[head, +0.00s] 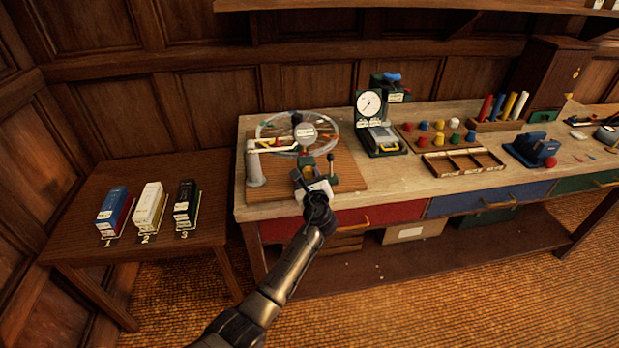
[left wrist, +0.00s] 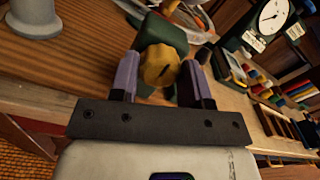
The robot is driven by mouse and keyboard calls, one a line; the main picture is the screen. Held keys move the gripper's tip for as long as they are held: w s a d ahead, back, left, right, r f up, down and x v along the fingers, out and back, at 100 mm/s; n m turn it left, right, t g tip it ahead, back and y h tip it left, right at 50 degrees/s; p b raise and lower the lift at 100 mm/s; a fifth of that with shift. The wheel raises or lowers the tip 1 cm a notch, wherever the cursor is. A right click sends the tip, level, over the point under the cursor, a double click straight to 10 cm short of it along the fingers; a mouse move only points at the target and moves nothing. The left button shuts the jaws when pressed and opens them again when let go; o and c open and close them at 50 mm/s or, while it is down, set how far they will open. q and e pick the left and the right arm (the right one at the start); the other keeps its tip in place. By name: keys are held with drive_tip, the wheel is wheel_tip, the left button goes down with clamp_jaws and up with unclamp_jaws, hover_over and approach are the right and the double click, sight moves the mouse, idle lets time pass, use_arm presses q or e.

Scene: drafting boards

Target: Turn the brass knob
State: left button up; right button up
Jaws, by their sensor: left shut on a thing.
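The brass knob (left wrist: 158,64) is a yellow, scalloped disc with a dark mark on its face. It sits on the front of a dark green block (left wrist: 163,32) in the left wrist view. My left gripper (left wrist: 160,75) has a finger on each side of the knob and is shut on it. In the head view my left gripper (head: 316,183) is at the front of the wooden board (head: 345,173) on the bench, and it hides most of the knob there. My right gripper is not in view.
A clear round dish (head: 340,124) and a grey post (head: 254,168) stand on the same board. A dial gauge (head: 370,104) is to the right. A divided wooden tray (head: 463,161) lies farther right. A low table (head: 140,240) at left holds three numbered boxes.

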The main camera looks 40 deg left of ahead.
use_arm(q)
drive_tip(key=n+b, duration=0.1)
drive_tip(key=n, duration=0.3)
drive_tip(key=shift+f, duration=0.15)
drive_tip(key=n+b, duration=0.1)
drive_tip(key=n, duration=0.2)
drive_tip(key=shift+f+n+b, duration=0.1)
drive_tip(key=shift+n+b, duration=0.25)
drive_tip(key=shift+n, duration=0.05)
drive_tip(key=n+b, duration=0.3)
drive_tip(key=n, duration=0.2)
drive_tip(key=n+b, duration=0.2)
drive_tip(key=n, duration=0.2)
drive_tip(key=shift+f, duration=0.1)
drive_tip(key=n+b, duration=0.3)
drive_tip(key=n, duration=0.1)
drive_tip(key=shift+n+b, duration=0.3)
drive_tip(key=shift+b, duration=0.05)
drive_tip(key=n+b, duration=0.3)
drive_tip(key=n, duration=0.1)
drive_tip(key=n+b, duration=0.3)
drive_tip(key=n, duration=0.2)
drive_tip(key=shift+d+n, duration=0.1)
drive_tip(key=shift+n, duration=0.3)
drive_tip(key=shift+n+b, duration=1.15)
drive_tip(key=shift+n, duration=0.65)
